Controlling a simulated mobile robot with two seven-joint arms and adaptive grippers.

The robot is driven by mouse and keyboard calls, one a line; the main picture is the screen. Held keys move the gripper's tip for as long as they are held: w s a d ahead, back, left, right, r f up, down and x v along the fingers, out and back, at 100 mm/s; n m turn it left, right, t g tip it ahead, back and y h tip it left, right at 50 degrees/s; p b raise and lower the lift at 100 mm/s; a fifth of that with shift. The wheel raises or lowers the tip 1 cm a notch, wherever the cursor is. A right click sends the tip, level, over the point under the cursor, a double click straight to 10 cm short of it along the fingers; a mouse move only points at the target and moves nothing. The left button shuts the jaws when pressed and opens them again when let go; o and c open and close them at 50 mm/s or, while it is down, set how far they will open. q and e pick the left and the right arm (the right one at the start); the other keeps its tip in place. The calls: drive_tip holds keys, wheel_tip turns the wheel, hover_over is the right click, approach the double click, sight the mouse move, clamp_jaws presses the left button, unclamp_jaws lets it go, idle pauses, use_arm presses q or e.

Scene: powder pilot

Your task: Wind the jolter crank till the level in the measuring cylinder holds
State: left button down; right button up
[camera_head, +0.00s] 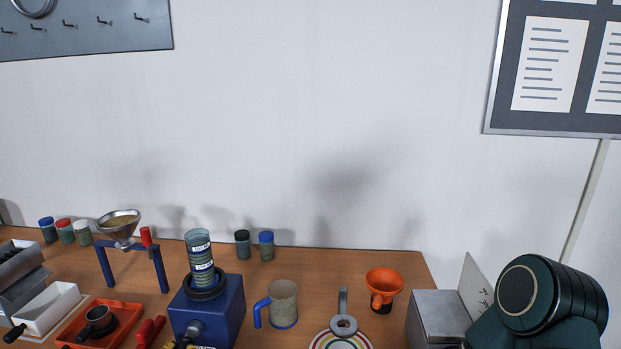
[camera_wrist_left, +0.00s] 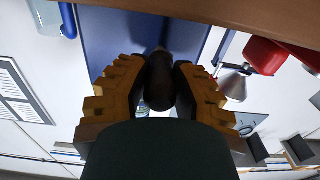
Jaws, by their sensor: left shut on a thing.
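The blue jolter box (camera_head: 222,310) stands on the table left of centre in the head view. The clear measuring cylinder (camera_head: 199,252), with white labels and grey-green powder, stands upright in a dark ring on top of it. The dark crank (camera_head: 193,328) is at the box's front, mostly low in the picture. My left gripper (camera_wrist_left: 160,75) is shut on the dark crank knob (camera_wrist_left: 160,85) in the left wrist view, one ridged yellow finger on each side. Only small yellow bits of it show at the head view's bottom edge. My right gripper is out of view.
A beige mug with a blue handle (camera_head: 283,302) stands close right of the jolter. An orange funnel (camera_head: 384,282) and a grey metal box (camera_head: 438,318) are farther right. A funnel stand (camera_head: 158,268) and red tray (camera_head: 128,312) lie left. My dark arm link fills the lower right.

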use_arm(q)
drive_tip(key=shift+d+f, duration=0.25)
drive_tip(key=shift+d, duration=0.65)
drive_tip(key=shift+s+d+r, duration=0.1)
drive_tip(key=shift+d+r, duration=0.1)
drive_tip(key=shift+d, duration=0.35)
drive_tip(key=c, duration=0.9)
unclamp_jaws()
drive_tip(key=shift+d, duration=0.1)
drive_tip(key=shift+o, duration=0.2)
drive_tip(key=shift+f, duration=0.1)
drive_tip(key=shift+s, duration=0.5)
drive_tip(key=s, duration=0.6)
drive_tip(key=shift+a, duration=0.35)
